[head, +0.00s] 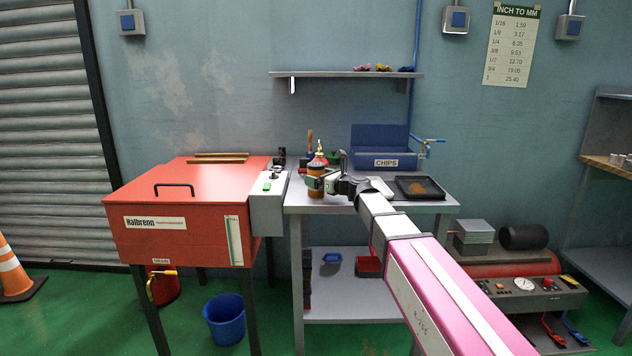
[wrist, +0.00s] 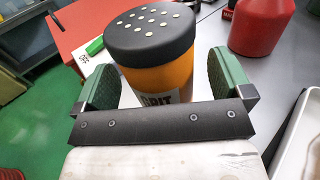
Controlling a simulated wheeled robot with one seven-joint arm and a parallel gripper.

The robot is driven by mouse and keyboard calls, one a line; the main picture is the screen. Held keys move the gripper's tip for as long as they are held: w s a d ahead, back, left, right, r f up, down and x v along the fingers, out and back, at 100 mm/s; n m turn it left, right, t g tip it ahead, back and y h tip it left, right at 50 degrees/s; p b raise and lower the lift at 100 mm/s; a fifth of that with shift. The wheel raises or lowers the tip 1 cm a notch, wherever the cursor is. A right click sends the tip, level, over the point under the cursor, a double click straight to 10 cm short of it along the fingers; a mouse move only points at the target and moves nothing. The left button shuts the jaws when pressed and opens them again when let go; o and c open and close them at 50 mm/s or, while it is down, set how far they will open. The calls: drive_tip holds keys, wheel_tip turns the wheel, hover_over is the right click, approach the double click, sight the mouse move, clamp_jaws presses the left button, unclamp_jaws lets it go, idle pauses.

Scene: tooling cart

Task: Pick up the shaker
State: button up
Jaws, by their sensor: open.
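The shaker (wrist: 156,78) is an orange cylinder with a black lid dotted with pale holes and a partly hidden label. In the wrist view it stands upright between the two green finger pads of my gripper (wrist: 168,88). The pads are apart, one on each side of it; a gap shows on both sides. In the head view the shaker (head: 316,184) stands near the left end of the grey cart top, with my gripper (head: 318,183) around it and partly covering it.
A red bottle (head: 321,158) stands just behind the shaker; it also shows in the wrist view (wrist: 260,28). A black tray (head: 420,187) lies at the right, a blue CHIPS bin (head: 385,162) at the back. The red cabinet (head: 185,230) with a grey control box adjoins at left.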

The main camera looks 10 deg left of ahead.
drive_tip(key=shift+x, duration=0.9)
drive_tip(key=c, duration=1.2)
drive_tip(key=shift+r, duration=0.15)
